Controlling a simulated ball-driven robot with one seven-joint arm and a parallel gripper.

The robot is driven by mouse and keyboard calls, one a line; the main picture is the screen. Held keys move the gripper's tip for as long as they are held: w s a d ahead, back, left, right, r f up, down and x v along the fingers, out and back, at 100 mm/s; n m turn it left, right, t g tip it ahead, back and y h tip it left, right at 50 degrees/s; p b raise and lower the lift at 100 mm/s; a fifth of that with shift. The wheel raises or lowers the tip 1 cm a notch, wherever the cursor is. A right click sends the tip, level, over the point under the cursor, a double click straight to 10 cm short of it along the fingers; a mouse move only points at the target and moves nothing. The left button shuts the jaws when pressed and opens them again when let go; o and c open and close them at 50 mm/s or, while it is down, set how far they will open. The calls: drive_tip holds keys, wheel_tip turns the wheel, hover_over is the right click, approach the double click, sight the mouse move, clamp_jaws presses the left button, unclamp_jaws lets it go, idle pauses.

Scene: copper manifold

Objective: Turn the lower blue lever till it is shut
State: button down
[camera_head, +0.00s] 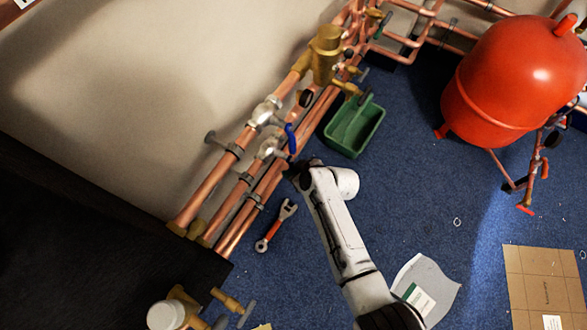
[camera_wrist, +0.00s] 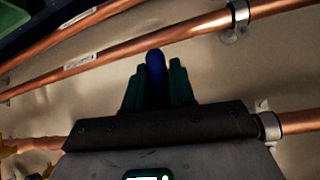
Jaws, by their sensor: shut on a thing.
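A blue lever (camera_head: 290,138) shows in the head view beside the lower silver valve body (camera_head: 269,148) on the copper pipes. My gripper (camera_head: 294,166) is at the pipes just below that lever, and its fingers are mostly hidden there by the dark wrist. In the wrist view my gripper (camera_wrist: 156,88) has its two dark green fingers closed on both sides of a blue lever (camera_wrist: 155,62), whose rounded end sticks out between them. A second silver valve body (camera_head: 264,112) sits higher on the pipes. The base of the held lever is hidden.
Copper pipes (camera_head: 207,190) run along the wall close to my gripper. A green tray (camera_head: 372,137) and an orange-handled wrench (camera_head: 273,228) lie on the blue carpet nearby. A red tank (camera_head: 510,85) stands at the right. Carpet between tank and arm is mostly clear.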

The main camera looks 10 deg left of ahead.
drive_tip(key=shift+s+a+f, duration=0.1)
drive_tip(key=shift+s+f, duration=0.05)
drive_tip(key=shift+s, duration=0.15)
drive_tip(key=c, duration=1.1)
unclamp_jaws()
drive_tip(key=shift+o, duration=0.2)
drive_tip(key=shift+d+r+p, duration=0.25)
drive_tip(key=shift+r+p, duration=0.1)
drive_tip(key=shift+r, duration=0.1)
drive_tip(key=p+v, duration=0.4)
drive_tip(key=v, duration=0.6)
drive_tip(key=shift+f, duration=0.1)
